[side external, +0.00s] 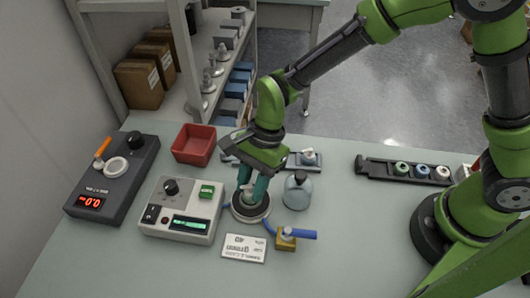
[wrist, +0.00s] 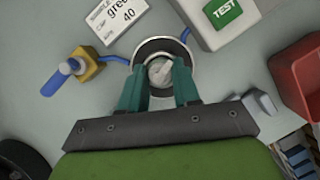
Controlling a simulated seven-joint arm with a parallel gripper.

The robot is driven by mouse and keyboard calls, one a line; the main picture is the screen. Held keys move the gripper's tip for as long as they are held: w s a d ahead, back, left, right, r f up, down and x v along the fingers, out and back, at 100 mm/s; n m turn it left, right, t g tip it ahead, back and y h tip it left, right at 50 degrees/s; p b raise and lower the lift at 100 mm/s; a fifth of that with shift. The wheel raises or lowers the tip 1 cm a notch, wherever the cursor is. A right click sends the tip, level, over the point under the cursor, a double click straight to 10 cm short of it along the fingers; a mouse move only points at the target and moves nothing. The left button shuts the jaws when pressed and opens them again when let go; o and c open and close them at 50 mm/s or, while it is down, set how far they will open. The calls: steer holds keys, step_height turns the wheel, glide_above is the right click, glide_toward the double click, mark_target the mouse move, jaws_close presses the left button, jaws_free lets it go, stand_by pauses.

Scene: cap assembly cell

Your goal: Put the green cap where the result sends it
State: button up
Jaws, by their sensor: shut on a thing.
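My gripper (wrist: 159,88) points down at a round metal-rimmed station (wrist: 182,47) beside the tester. Its fingers are shut on a pale grey piece (wrist: 158,72) at the station's centre. No green shows on this piece, and I cannot tell whether it is a cap. A green-topped cap (side external: 402,168) sits in the dark rail at the right, beside a blue one and a pale one. The tester (side external: 180,210) has a green TEST button (wrist: 222,10) and a lit green display (side external: 190,224), too small to read.
A red bin (side external: 194,144) stands behind the tester. A grey box with a red display (side external: 90,201) is at the left. A glass jar (side external: 298,194) and a yellow valve with a blue handle (side external: 287,239) stand near the station. A sample card (side external: 244,248) lies in front.

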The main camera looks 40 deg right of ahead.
step_height(320, 180, up, 9)
steer(key=w+d+f+m+t, duration=0.2)
steer(key=d+m, duration=0.2)
steer(key=d, duration=0.3)
steer(key=w+d+f+m+t, duration=0.1)
steer(key=w+d+f+m, duration=0.2)
steer(key=d, duration=0.4)
steer(key=shift+m, duration=0.5)
steer(key=shift+s+d+f, duration=0.1)
steer(key=shift+s+f, duration=0.05)
steer(key=shift+f, duration=1.05)
steer(key=shift+s+d+f, duration=0.1)
steer(key=shift+f, duration=1.05)
steer(key=shift+f, duration=0.3)
steer(key=shift+f, duration=0.3)
steer(key=shift+f, duration=0.1)
steer(key=o, duration=0.8)
steer(key=shift+a, duration=0.1)
